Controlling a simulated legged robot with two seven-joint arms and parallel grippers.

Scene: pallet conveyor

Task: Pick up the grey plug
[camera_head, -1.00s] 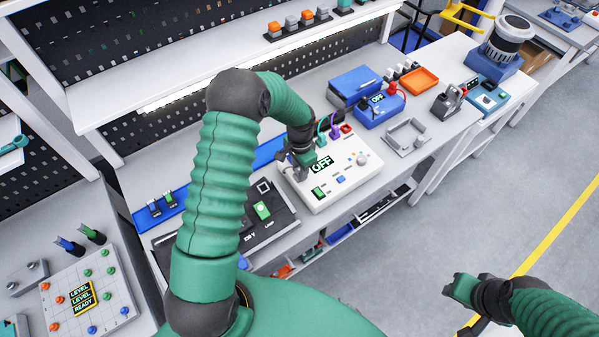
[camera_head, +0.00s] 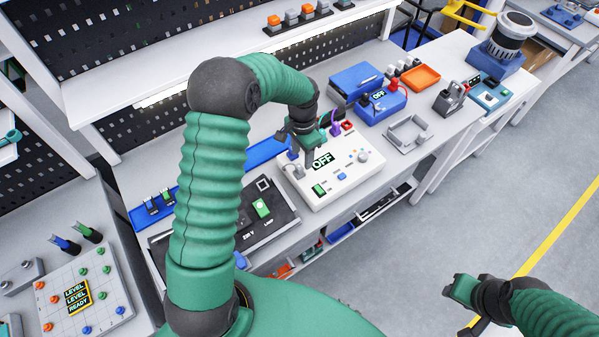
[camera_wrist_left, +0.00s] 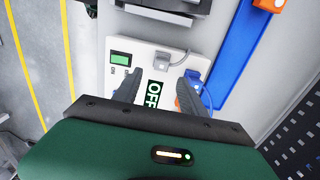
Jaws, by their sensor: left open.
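The grey plug (camera_wrist_left: 161,62) shows in the left wrist view at the upper edge of the white panel box, with a thin grey cable curving off to the right. In the head view the box (camera_head: 340,190) stands on the bench with an OFF display; the plug is hard to make out there near my gripper. My left gripper (camera_head: 299,150) is open above the left back part of the box. In the left wrist view its fingers (camera_wrist_left: 159,88) straddle the OFF display, with the plug beyond the tips. Nothing is between them. My right gripper (camera_head: 458,290) hangs over the floor.
A blue plug (camera_wrist_left: 194,78) with a blue cable sits beside the right finger. A blue box (camera_head: 381,110) and a grey frame (camera_head: 408,136) stand to the right.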

